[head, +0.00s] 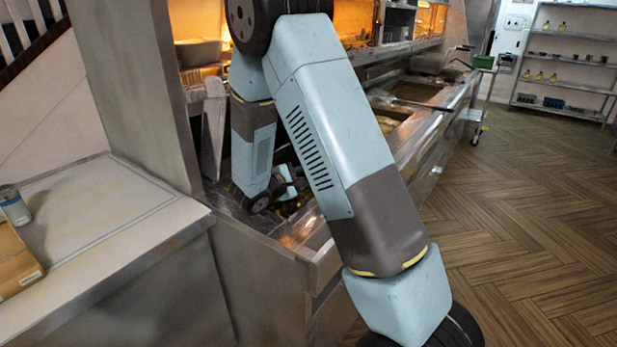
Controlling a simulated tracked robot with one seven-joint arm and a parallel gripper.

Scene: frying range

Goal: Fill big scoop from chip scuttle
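The chip scuttle (240,216) is the steel bay at the near end of the range. Yellowish contents, perhaps chips, show dimly inside it. My arm reaches over the range and down into this bay. My gripper (288,183) is low in the bay, partly hidden by my own forearm and wrist. It is too small and too covered to tell whether its fingers are open or shut. I cannot make out the big scoop. A dark shape beside the gripper is too small to name.
A tall steel panel (140,90) stands left of the bay. A white-topped counter (100,215) with a cardboard box (14,262) and a small jar (13,206) is at left. The range runs back to a trolley (484,95) and shelves (570,60). The wooden floor (530,220) at right is clear.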

